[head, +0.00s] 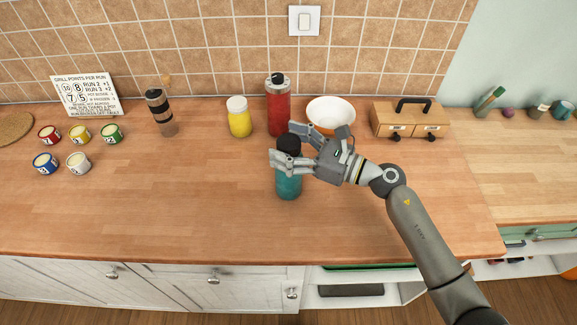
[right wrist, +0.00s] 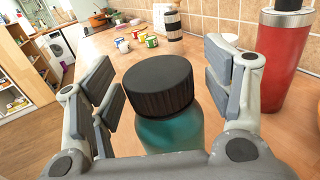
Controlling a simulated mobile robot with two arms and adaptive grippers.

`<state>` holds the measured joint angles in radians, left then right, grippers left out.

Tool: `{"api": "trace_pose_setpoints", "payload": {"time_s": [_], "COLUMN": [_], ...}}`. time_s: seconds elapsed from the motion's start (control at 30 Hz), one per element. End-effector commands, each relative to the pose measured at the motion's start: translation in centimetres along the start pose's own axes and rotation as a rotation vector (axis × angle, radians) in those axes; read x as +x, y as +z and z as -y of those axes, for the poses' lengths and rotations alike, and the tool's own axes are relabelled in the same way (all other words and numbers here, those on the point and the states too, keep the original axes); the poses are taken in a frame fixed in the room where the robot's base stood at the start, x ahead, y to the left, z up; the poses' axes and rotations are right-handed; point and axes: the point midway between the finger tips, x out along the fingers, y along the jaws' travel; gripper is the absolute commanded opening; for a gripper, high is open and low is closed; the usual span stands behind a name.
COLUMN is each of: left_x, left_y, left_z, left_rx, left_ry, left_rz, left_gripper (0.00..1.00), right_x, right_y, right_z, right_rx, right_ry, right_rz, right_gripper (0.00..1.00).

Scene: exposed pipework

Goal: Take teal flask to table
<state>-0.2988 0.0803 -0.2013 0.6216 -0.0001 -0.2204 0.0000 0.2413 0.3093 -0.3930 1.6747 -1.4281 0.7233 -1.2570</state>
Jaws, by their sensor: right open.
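The teal flask (head: 288,184) with a black lid stands upright on the wooden counter (head: 200,215), near its front half. My right gripper (head: 281,145) is open, with its fingers on either side of the flask near the lid. In the right wrist view the flask's black lid (right wrist: 159,85) and teal body (right wrist: 172,133) sit between the two open fingers (right wrist: 165,95). I see gaps beside the lid, and cannot tell whether any finger touches the body. My left gripper is not in view. No separate table can be made out.
A red flask (head: 278,108), a yellow-filled jar (head: 239,118) and a white bowl (head: 331,112) stand behind the teal flask. A wooden box (head: 409,121) is at right. Several small paint cans (head: 79,134) are at left. The counter's left front is clear.

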Motion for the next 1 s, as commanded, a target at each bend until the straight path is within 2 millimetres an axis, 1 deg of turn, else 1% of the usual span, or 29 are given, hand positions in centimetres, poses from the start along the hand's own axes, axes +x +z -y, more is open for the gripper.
{"api": "trace_pose_setpoints", "payload": {"time_s": [0.07, 0.3, 0.6, 0.63, 1.0], "left_x": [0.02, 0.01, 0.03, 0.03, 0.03], "left_y": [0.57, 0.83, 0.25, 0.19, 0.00], "left_z": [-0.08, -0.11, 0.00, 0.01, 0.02], "left_rx": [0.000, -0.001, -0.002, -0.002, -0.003], "left_ry": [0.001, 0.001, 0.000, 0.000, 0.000], "left_rz": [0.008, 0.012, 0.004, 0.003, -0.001], "left_gripper": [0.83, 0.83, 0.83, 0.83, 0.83], "right_x": [-0.03, -0.05, -0.05, -0.06, -0.03], "right_y": [-0.02, 0.00, -0.02, -0.03, 0.19], "right_z": [0.01, 0.01, 0.00, 0.00, 0.02], "right_rx": [0.000, 0.000, 0.000, 0.000, 0.000], "right_ry": [0.000, 0.000, 0.000, 0.000, 0.000], "right_rz": [0.000, 0.000, 0.000, 0.000, 0.003], "right_gripper": [0.72, 0.41, 0.02, 0.00, 0.00]}}
